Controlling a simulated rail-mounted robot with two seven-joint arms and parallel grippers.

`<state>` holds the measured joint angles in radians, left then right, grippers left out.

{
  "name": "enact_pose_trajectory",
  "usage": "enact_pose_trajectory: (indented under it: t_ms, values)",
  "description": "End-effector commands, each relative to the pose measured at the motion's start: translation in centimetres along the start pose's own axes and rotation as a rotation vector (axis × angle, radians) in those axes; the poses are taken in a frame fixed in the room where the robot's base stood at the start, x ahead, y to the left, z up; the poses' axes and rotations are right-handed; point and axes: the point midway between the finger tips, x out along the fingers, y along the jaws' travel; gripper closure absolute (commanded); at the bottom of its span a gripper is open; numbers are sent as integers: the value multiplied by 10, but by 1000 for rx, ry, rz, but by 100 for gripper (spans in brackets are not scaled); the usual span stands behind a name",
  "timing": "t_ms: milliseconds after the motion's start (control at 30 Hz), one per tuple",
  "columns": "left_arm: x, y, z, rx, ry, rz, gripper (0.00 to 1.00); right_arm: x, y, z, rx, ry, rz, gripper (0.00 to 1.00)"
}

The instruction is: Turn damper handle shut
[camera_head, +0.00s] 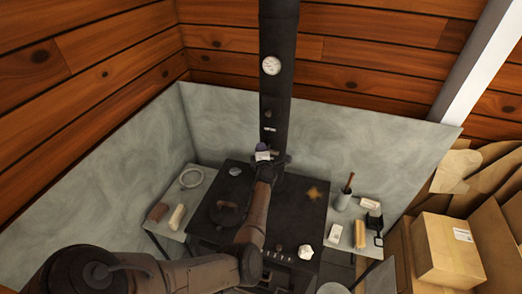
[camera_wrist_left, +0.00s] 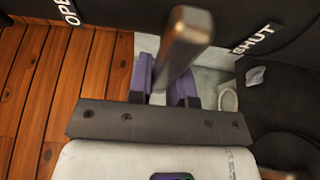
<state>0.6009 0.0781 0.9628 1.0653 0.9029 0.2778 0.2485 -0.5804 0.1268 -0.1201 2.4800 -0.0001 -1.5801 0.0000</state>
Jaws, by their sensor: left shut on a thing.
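My left gripper (camera_head: 263,150) reaches in over the stove and is at the black flue pipe (camera_head: 277,85), in front of its lower part. In the left wrist view, the purple fingers of my left gripper (camera_wrist_left: 163,82) are on either side of the damper handle (camera_wrist_left: 187,38), a brownish bar with a squared end, and are shut on it. The pipe there carries a white OPEN label (camera_wrist_left: 68,8) at the upper left and a SHUT label (camera_wrist_left: 257,38) at the right. The handle lies between the two labels. In the head view the handle is hidden by the gripper.
A round gauge (camera_head: 271,65) is higher on the pipe. Side shelves hold small items. Cardboard boxes (camera_head: 445,250) stand at the right.

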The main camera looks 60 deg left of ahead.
Motion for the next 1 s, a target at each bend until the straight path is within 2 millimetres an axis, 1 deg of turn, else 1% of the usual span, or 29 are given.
enact_pose_trajectory:
  t_ms: [67, 100, 333, 567, 667, 767, 867, 1000]
  values:
    - [0, 0, 0, -5, -1, -2, 100, 0, 0, 0, 0, 0, 0, 54]
    - [0, 0, 0, -5, -1, -2, 77, 0, 0, 0, 0, 0, 0, 54]
    - [0, 0, 0, -3, 0, -1, 55, 0, -1, 0, 4, 1, -3, 54]
    - [0, 0, 0, -1, 0, 0, 55, -1, -3, -1, 9, 1, -7, 54]
    - [-5, 1, 0, 0, -1, -1, 55, -5, -3, -2, 10, 1, -8, 54]
    - [-17, 3, 1, 0, -1, -2, 55, -14, -2, -5, 10, 1, -8, 54]
    - [-35, 4, 0, 1, -1, -3, 55, -26, -2, -9, 10, 1, -8, 54]
    - [-64, 4, 0, 1, -2, -3, 55, -41, -1, -14, 9, 1, -7, 54]
